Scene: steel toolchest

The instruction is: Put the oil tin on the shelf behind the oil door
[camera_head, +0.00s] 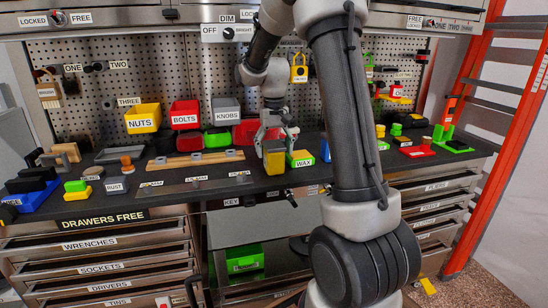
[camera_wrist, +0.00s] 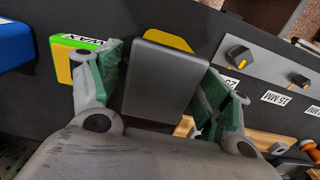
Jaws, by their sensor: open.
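A box with a yellow front and grey top (camera_head: 274,160) stands on the dark bench beside the green WAX container (camera_head: 300,158). No label is readable on it, so I cannot confirm that it is the oil tin. My gripper (camera_head: 273,138) is open above it, pointing down. In the wrist view the box's grey face (camera_wrist: 165,75) lies between the open green-padded fingers (camera_wrist: 155,90), with apparent gaps at both sides. The WAX container (camera_wrist: 85,45) is just outside the left finger. I cannot identify an oil door; my arm hides part of the chest.
Yellow NUTS (camera_head: 142,118), red BOLTS (camera_head: 185,114) and grey KINGS (camera_head: 227,110) bins stand at the back. A blue object (camera_head: 325,150) is right of WAX. An open bay below the bench holds a green box (camera_head: 245,258). Drawers flank it.

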